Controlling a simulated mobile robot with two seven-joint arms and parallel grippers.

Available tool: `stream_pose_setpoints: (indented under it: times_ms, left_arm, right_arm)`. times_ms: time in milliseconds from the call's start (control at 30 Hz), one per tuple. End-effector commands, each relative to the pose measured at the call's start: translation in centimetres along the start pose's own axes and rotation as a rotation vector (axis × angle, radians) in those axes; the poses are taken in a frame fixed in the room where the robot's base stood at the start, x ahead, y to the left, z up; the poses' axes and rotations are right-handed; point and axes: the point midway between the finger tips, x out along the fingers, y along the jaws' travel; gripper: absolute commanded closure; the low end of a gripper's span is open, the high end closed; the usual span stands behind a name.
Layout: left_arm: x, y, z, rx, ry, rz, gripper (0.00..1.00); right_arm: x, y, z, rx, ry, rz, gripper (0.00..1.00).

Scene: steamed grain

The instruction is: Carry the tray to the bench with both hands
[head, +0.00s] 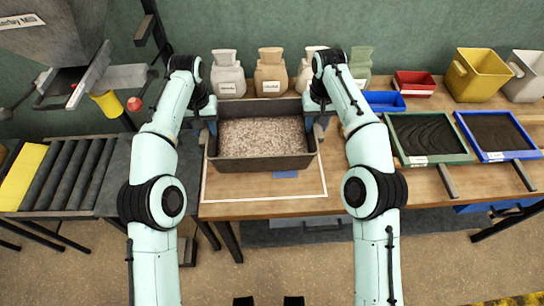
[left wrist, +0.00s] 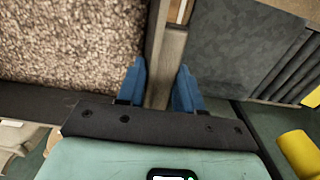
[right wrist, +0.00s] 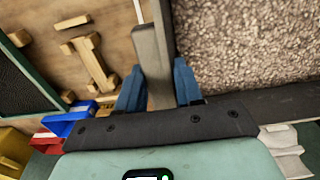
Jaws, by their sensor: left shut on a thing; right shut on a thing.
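The tray (head: 262,163) is dark grey, deep and filled with pale brown grain (head: 262,137). It is over the wooden bench (head: 225,188), within a white outline; whether it touches the bench top I cannot tell. My left gripper (head: 208,128) is shut on the tray's left side; in the left wrist view its blue fingers (left wrist: 160,88) straddle a grey handle (left wrist: 168,65). My right gripper (head: 316,126) is shut on the right side; in the right wrist view its blue fingers (right wrist: 158,88) straddle the other handle (right wrist: 152,60).
Several sacks (head: 271,72) stand behind the tray along the wall. A blue bin (head: 384,102), a red bin (head: 414,84) and a green-framed sieve (head: 428,137) lie to the right. A roller conveyor (head: 72,175) is at the left.

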Motion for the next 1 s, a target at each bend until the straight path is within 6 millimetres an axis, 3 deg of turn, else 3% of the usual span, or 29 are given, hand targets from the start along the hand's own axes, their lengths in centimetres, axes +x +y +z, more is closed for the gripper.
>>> stream_pose_setpoints:
  times_ms: [467,1000]
  left_arm:
    - [0.2,0.4,0.1,0.005,0.002,0.006,1.00]
    - [3.4,0.4,0.7,0.005,-0.009,0.006,1.00]
  right_arm:
    - [0.2,-0.4,0.1,-0.005,0.003,-0.007,1.00]
    - [3.4,-0.4,0.7,-0.005,-0.008,-0.007,1.00]
